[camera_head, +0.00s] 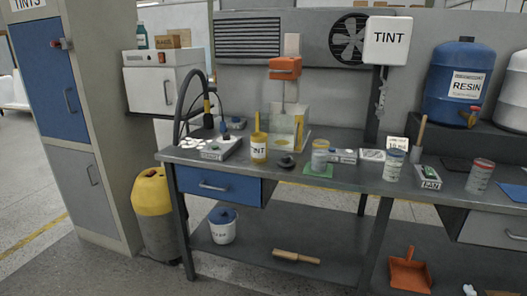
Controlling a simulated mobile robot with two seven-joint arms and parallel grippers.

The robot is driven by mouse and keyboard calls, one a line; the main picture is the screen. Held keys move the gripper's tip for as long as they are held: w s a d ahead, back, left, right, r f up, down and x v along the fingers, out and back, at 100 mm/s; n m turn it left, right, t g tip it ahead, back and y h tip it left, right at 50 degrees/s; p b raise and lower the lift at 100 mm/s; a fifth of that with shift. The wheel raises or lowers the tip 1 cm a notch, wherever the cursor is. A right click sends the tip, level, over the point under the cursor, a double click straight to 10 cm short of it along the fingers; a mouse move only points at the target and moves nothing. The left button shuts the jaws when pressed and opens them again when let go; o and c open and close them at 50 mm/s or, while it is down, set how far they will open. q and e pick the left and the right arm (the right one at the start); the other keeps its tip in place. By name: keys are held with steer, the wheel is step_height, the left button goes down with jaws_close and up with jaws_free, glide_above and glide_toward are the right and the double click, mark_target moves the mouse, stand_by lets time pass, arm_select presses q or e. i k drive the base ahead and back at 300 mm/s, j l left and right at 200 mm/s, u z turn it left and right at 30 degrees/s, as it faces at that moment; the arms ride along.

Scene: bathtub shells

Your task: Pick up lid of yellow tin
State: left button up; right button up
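A small yellow tin (259,150) with a white TINT label stands upright on the grey workbench (340,180), left of centre. A yellow upright piece (257,123) rises from its top. I cannot tell whether that is part of a lid or a handle. A low dark round object (287,161) with a raised middle lies on the bench just right of the tin; I cannot tell whether it is a lid. Neither of my grippers is in view.
A clear-walled box (287,130) under an orange-headed mixer (285,68) stands behind the tin. A jar on a green mat (318,168) is to the right. A black hose (184,105) arches at left. A yellow-topped bin (152,193) stands on the floor. Floor in front is clear.

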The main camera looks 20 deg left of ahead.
mark_target(285, 162)
steer(key=i+j, duration=0.15)
steer(key=i, duration=0.3)
steer(key=i+j, duration=0.1)
steer(key=i, duration=0.35)
